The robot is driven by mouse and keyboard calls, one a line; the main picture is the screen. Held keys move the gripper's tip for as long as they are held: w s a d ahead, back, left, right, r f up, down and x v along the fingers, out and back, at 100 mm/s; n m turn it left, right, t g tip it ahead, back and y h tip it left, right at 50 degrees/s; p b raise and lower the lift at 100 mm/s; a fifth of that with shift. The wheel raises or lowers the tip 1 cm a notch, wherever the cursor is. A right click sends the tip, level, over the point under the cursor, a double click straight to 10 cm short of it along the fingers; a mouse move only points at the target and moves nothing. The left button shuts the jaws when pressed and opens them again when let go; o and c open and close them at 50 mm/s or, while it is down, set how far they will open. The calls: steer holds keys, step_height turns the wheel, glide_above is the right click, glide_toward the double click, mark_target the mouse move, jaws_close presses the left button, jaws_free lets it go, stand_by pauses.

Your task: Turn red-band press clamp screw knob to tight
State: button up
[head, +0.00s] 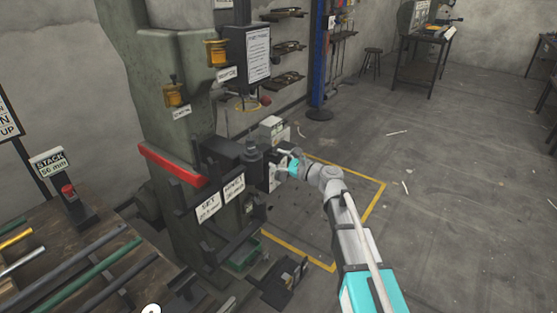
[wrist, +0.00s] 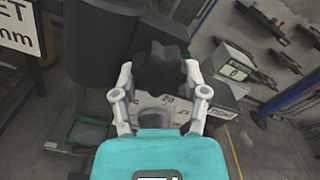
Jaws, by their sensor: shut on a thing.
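The red-band press (head: 168,110) is a tall green-grey machine with a red band (head: 172,164) across its front. In the wrist view, the black, lobed clamp screw knob (wrist: 160,70) lies between the two fingers of my gripper (wrist: 158,78). My gripper is shut on the knob. A pale dial plate (wrist: 165,101) with dark marks shows just beyond the knob, partly hidden by my fingers. In the head view my gripper (head: 284,165) is at the right side of the press's front block; the knob is mostly hidden there.
Signs (head: 207,207) hang on the press's front bar. A green bin (head: 241,254) sits low beside it. At left, a wooden table (head: 30,275) holds several rods. The floor right of my arm is mostly open, with a yellow outline (head: 375,203).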

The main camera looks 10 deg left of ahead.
steer(key=shift+m, duration=1.2)
steer(key=o, duration=1.1)
steer(key=shift+o, duration=0.2)
steer(key=v, duration=1.2)
steer(key=shift+f, duration=0.15)
